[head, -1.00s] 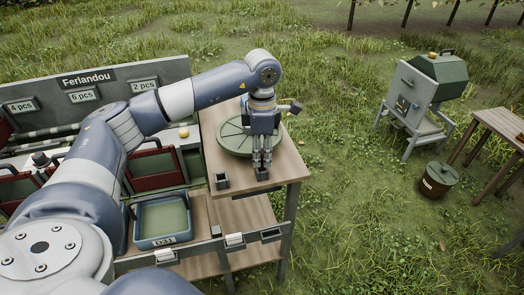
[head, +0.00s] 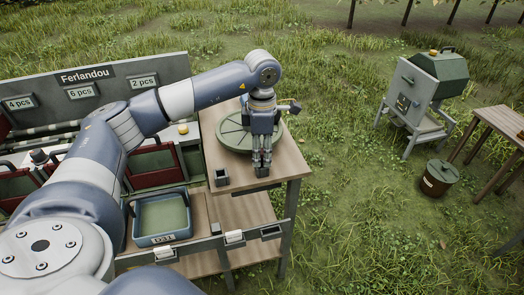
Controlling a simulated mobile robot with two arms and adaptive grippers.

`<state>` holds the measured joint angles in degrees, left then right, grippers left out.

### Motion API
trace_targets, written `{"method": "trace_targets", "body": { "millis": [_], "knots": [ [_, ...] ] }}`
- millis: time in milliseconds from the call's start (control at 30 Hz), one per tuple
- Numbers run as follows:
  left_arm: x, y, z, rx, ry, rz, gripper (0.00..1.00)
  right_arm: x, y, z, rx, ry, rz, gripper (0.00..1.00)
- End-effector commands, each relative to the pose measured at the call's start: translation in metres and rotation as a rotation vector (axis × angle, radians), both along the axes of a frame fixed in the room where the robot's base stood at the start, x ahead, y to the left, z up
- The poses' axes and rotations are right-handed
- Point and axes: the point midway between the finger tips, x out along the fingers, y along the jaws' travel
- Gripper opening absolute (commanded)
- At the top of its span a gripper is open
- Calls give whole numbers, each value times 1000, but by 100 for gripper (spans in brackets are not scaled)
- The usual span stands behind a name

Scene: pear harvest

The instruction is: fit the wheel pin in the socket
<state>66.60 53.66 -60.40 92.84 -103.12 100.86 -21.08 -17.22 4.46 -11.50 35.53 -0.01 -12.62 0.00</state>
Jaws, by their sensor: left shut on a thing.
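My left gripper (head: 262,165) points down over the front part of the wooden table (head: 285,168). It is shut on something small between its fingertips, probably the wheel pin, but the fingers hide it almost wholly. A small dark block (head: 262,173) is right at the fingertips; I cannot tell whether it is the socket or whether the pin is in it. Another small dark open-topped holder (head: 221,178) stands to the left, apart from the gripper. A green round wheel (head: 232,138) lies flat behind the gripper, partly hidden by it. My right gripper is not in view.
A blue-rimmed tray (head: 138,238) sits lower left of the table. Red-brown crates (head: 152,176) stand behind my left arm under the Ferlandou board (head: 130,75). Grass lies right of the table, with a grey-green machine (head: 425,90) and a lidded bucket (head: 437,178) farther off.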

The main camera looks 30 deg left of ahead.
Motion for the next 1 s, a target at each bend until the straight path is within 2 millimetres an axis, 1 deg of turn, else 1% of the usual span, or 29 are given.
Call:
{"method": "trace_targets", "body": {
  "millis": [200, 233, 267, 300, 567, 600, 667, 700, 1000],
  "knots": [
    [0, 0, 0, 1, -1, 0, 3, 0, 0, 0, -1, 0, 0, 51],
    [0, 0, 0, 1, -1, 0, 35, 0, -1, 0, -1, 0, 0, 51],
    [0, 0, 0, 1, -1, 0, 42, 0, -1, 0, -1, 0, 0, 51],
    [0, 0, 0, 1, -1, 0, 51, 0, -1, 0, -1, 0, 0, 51],
    [0, 0, 0, 1, -1, 0, 52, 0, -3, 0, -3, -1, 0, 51],
    [0, 0, 0, 0, 0, 0, 61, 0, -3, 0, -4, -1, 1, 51],
    [0, 0, 0, 0, 0, 0, 70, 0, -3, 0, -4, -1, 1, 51],
    [0, 0, 0, 0, 0, 0, 72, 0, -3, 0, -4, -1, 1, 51],
    [0, 0, 0, 0, 0, 0, 72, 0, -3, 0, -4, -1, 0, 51]
  ]
}}
